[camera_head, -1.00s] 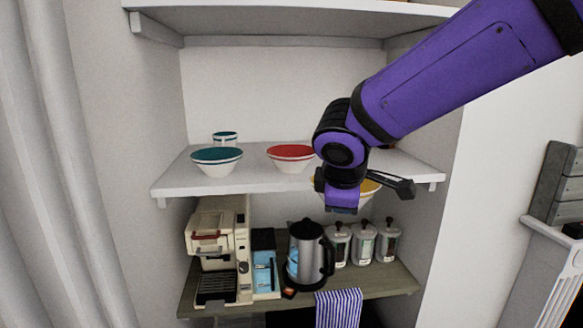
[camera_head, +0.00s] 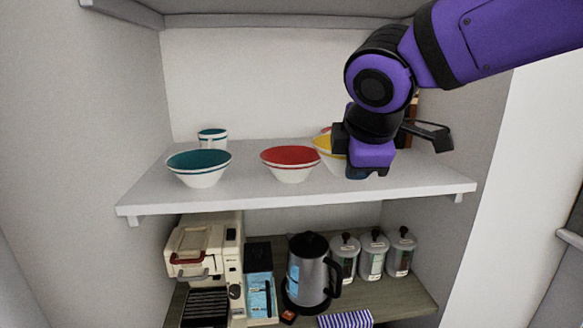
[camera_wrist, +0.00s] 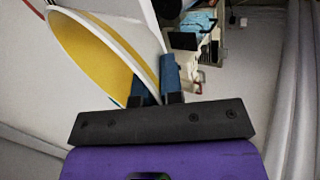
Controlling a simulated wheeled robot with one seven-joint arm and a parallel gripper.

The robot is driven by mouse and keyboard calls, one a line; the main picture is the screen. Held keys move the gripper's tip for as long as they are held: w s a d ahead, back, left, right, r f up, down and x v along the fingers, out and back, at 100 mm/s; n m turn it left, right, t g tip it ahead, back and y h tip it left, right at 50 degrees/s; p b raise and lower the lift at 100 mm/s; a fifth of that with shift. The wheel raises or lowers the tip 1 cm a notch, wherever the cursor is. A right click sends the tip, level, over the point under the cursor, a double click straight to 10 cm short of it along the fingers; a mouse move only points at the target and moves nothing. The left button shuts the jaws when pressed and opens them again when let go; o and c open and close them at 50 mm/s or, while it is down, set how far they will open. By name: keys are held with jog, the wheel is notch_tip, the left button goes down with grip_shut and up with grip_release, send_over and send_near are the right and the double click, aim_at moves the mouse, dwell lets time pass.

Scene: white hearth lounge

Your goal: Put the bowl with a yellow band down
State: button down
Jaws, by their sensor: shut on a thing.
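The bowl with a yellow band (camera_head: 323,143) is white with a yellow inside, at the right part of the middle shelf (camera_head: 420,186) in the head view. My gripper (camera_head: 362,172) covers much of it. In the wrist view the bowl (camera_wrist: 92,52) fills the upper left, and my gripper's blue fingers (camera_wrist: 156,82) are shut on its rim. The bowl is over the shelf, just right of the red bowl (camera_head: 291,165). I cannot tell whether its base touches the shelf.
A teal bowl (camera_head: 198,168) and a small teal-topped cup (camera_head: 212,139) stand at the shelf's left. A dark brown object (camera_head: 411,107) shows behind my gripper. Below are a coffee machine (camera_head: 202,250), a kettle (camera_head: 308,272) and several canisters (camera_head: 372,256). The shelf's front right is clear.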

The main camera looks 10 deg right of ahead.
send_near(291, 173)
jog(key=w+f, duration=0.1)
jog(key=w, duration=0.1)
jog(key=w+f, duration=0.1)
jog(key=w, duration=0.1)
jog(key=w+f, duration=0.1)
jog(key=w, duration=0.1)
jog(key=shift+d+f, duration=0.25)
jog(key=shift+d, duration=0.15)
notch_tip(291, 173, down, 3)
jog(key=shift+r, duration=0.2)
jog(key=shift+s+d+f, duration=0.1)
jog(key=shift+s+f, duration=0.15)
jog(key=shift+f, duration=0.35)
jog(key=c, duration=1.5)
grip_release()
jog(key=shift+o, duration=1.2)
jog(key=shift+w+f, duration=0.2)
jog(key=shift+w, duration=0.15)
jog(key=shift+r, duration=0.25)
jog(key=shift+s, duration=0.1)
